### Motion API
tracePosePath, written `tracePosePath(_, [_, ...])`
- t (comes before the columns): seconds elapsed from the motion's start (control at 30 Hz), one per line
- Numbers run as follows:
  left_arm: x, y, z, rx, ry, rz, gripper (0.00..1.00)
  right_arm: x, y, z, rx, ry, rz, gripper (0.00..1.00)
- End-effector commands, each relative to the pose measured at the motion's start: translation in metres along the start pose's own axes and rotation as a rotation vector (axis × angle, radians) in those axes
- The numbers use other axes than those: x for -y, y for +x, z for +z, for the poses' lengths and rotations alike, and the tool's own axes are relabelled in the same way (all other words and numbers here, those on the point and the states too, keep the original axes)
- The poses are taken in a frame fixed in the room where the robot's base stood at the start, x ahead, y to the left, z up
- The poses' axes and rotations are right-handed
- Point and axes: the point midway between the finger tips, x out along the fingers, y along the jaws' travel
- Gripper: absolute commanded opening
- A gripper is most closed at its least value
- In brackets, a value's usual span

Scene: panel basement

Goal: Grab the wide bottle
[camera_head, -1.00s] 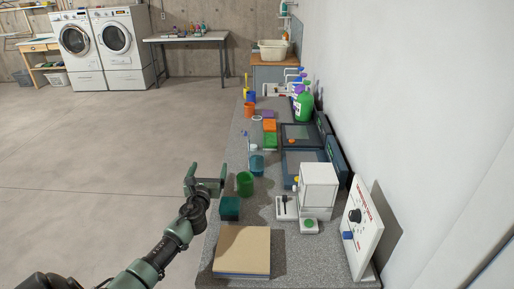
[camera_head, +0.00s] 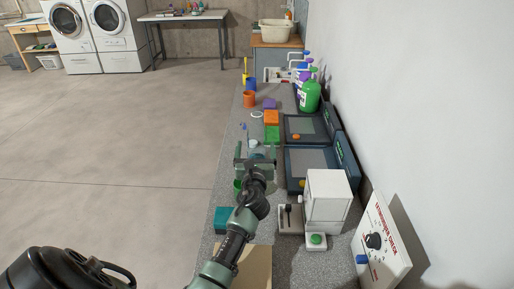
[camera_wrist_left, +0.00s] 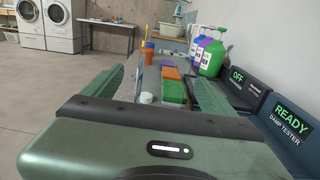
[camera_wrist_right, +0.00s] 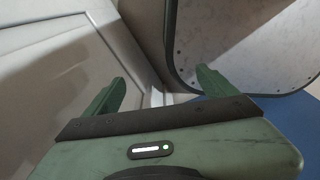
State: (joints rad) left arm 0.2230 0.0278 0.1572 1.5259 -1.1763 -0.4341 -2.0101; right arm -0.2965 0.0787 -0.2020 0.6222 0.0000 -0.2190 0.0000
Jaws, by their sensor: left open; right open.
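The wide bottle appears to be the green jug (camera_head: 310,97) with a white label. It stands upright at the far right of the counter against the wall, at the near end of a row of bottles, and also shows in the left wrist view (camera_wrist_left: 212,58). My left gripper (camera_head: 256,158) is open and empty above the middle of the counter, nearer than the jug and to its left. Its two fingers frame an orange and a green block in the left wrist view. My right gripper (camera_wrist_right: 160,85) is open and empty, away from the counter items; it is not in the head view.
Dark tester devices (camera_head: 309,162) line the wall side, between my left gripper and the wall. A white box machine (camera_head: 327,198) stands nearer. An orange block (camera_head: 271,117), a green block (camera_head: 272,133) and an orange cup (camera_head: 249,99) lie ahead. Floor left of the counter is clear.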

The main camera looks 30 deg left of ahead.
Motion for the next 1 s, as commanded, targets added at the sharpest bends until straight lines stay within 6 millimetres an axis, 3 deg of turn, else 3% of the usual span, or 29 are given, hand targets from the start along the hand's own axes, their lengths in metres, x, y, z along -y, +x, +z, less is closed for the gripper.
tracePosePath(0.13, [0.002,0.021,-0.003,0.002,-0.002,0.000,0.87,-0.004,0.012,0.018,0.023,-0.003,0.005,0.87])
tracePosePath(0.3, [0.003,0.045,-0.002,0.002,-0.002,-0.001,0.87,-0.005,0.022,0.018,0.023,-0.002,0.006,0.87])
tracePosePath(0.6, [0.003,0.052,0.000,0.000,0.000,-0.001,0.87,-0.002,0.023,0.004,0.002,0.002,0.003,0.87])
tracePosePath(0.67, [0.003,0.052,0.000,0.000,0.000,-0.001,0.76,0.000,0.023,0.003,0.002,0.004,0.000,0.87])
tracePosePath(0.9, [0.003,0.051,0.000,0.000,0.000,-0.001,0.09,0.005,0.023,0.003,0.001,0.006,-0.005,0.87])
tracePosePath(1.0, [0.003,0.051,0.001,0.002,-0.001,-0.001,0.09,0.005,0.023,0.003,0.002,0.006,-0.005,0.87])
